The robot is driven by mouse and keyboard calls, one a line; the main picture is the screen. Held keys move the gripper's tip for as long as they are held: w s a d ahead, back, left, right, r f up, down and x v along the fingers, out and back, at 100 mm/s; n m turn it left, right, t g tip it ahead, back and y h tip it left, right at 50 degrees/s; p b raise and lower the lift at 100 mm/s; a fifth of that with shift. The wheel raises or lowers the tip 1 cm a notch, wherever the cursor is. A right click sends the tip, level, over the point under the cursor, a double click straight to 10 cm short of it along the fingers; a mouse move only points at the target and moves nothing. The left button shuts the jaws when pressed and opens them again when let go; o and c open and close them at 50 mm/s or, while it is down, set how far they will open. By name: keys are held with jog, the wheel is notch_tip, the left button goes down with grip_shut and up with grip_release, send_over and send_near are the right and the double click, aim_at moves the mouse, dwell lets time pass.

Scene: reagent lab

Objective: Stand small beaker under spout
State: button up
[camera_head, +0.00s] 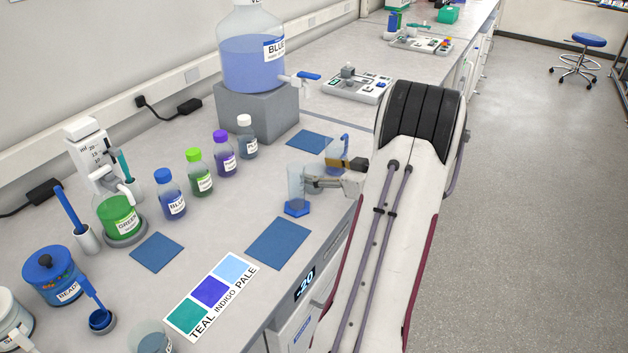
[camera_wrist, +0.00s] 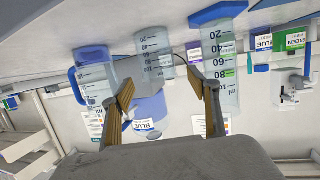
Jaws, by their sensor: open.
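The blue carboy (camera_head: 252,62) stands on a grey block (camera_head: 257,112). Its spout with a blue tap (camera_head: 300,77) points right, over a bare blue mat (camera_head: 310,141). My gripper (camera_head: 326,173) is low over the bench near its front edge, partly hidden by my arm. In the wrist view, which is upside down, the fingers (camera_wrist: 162,82) are spread. A small clear graduated vessel (camera_wrist: 153,43), apparently the small beaker, shows between and beyond them; I cannot tell whether they touch it. In the head view it is not clearly distinguishable.
A measuring cylinder with a blue foot (camera_head: 297,207) stands just left of my gripper. A blue-handled jug (camera_wrist: 92,75) is on the other side. Several capped bottles (camera_head: 200,178) line the back. A front blue mat (camera_head: 279,243) is bare. Another glass vessel (camera_head: 150,338) is cut off below.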

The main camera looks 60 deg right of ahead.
jog(key=shift+x, duration=1.4)
jog(key=c, duration=1.1)
jog(key=shift+r, duration=0.1)
jog(key=shift+r, duration=4.9)
